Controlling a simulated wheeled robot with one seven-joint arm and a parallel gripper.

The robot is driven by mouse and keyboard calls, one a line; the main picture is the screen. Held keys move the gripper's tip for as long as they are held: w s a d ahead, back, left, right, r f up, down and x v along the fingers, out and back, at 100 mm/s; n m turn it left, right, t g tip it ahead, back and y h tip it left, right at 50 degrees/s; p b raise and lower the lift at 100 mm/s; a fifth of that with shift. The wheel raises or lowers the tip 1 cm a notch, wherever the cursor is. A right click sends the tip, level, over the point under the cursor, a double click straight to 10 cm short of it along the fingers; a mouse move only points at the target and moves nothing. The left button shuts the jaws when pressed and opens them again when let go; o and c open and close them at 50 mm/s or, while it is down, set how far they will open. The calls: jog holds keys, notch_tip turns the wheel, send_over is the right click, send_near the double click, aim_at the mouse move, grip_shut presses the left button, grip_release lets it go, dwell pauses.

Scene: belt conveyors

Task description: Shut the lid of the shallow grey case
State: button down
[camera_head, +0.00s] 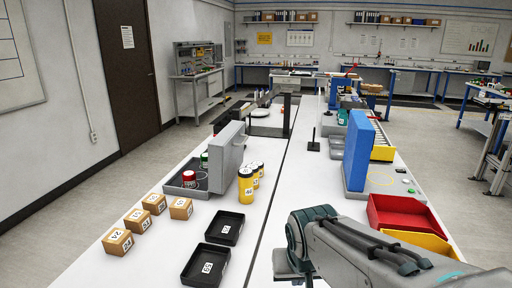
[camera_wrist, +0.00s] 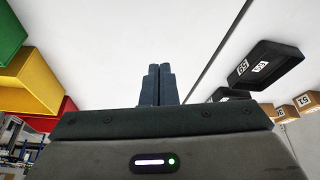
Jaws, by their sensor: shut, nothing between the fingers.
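The shallow grey case (camera_head: 178,191) sits on the left white table in the head view. Its lid (camera_head: 229,151) stands upright, open, along the right side of the base. My gripper (camera_wrist: 160,70) is shut and empty in the wrist view, above the white surface and apart from the case. In the head view my arm is at the lower right, with the fingertips not clearly visible. The case is not recognisable in the wrist view.
Yellow canisters (camera_head: 246,186) stand close to the right of the lid. Black trays (camera_head: 226,228) and several small cardboard boxes (camera_head: 117,242) lie nearer. An upright blue panel (camera_head: 357,152), a red bin (camera_head: 401,214) and a yellow bin (camera_head: 428,243) stand on the right.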

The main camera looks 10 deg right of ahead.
jog(key=w+d+r+m+t+y+b, duration=0.3)
jog(key=w+m+t, duration=0.4)
jog(key=w, duration=1.5)
jog(key=w+d+r+m+t+y, duration=0.15)
jog(key=w+m+t+y, duration=0.5)
jog(key=w, duration=1.45)
jog(key=w+a+r+p, duration=0.1)
jog(key=w+a, duration=0.2)
jog(key=w, duration=0.2)
jog(key=w+a+r+m+h+p, duration=0.1)
jog(key=w+a, duration=0.2)
jog(key=w, duration=0.3)
jog(key=shift+a+t, duration=0.15)
jog(key=shift+t, duration=0.3)
jog(key=shift+h, duration=0.35)
